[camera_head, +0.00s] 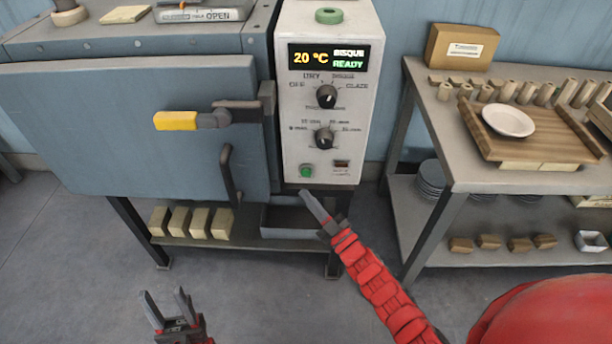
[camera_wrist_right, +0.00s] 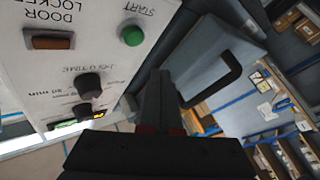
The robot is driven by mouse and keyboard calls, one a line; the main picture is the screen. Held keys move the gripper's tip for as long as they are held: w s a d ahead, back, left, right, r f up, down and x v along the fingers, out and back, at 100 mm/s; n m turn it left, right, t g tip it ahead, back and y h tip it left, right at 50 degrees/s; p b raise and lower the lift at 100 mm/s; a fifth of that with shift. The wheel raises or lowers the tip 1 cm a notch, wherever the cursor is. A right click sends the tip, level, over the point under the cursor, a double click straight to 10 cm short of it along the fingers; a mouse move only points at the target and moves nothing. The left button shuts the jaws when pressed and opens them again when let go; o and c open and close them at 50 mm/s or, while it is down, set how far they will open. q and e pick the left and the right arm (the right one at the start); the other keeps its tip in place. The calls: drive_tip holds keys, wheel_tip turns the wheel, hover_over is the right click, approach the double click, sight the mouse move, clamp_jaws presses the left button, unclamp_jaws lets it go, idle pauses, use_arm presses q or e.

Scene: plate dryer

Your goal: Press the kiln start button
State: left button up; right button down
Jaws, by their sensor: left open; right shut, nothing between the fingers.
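The kiln control panel (camera_head: 310,110) is white and upright, and its display (camera_head: 335,57) reads 20 °C, BISQUE, READY. The small green start button (camera_head: 306,171) sits low on the panel. In the right wrist view the green button (camera_wrist_right: 132,36) appears beside the word START, with the panel seen upside down. My right gripper (camera_head: 306,196) is shut and empty, its tip just below the button in the head view. In the right wrist view its fingers (camera_wrist_right: 162,78) show apart from the button. My left gripper (camera_head: 168,296) is open and empty above the floor.
The kiln door (camera_head: 130,120) is closed, with a yellow-ended latch (camera_head: 175,121) and a dark handle (camera_head: 229,175) left of the panel. Two knobs (camera_head: 326,97) sit above the button. A shelf table (camera_head: 440,180) with a white plate (camera_head: 508,120) stands to the right.

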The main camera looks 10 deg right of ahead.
sight(306, 172)
drive_tip(key=shift+w+d+b, duration=0.3)
drive_tip(key=shift+w, duration=0.6)
drive_tip(key=shift+w+d+b, duration=0.25)
drive_tip(key=shift+w, duration=0.6)
drive_tip(key=shift+w, duration=0.15)
idle(0.6)
drive_tip(key=shift+w+d, duration=0.1)
drive_tip(key=shift+w, duration=0.2)
drive_tip(key=shift+w+d+b, duration=0.1)
drive_tip(key=shift+w+b, duration=0.35)
idle(0.7)
drive_tip(key=shift+s, duration=0.15)
drive_tip(key=shift+s+a+p, duration=0.2)
drive_tip(key=shift+s+p, duration=0.1)
drive_tip(key=shift+s, duration=0.45)
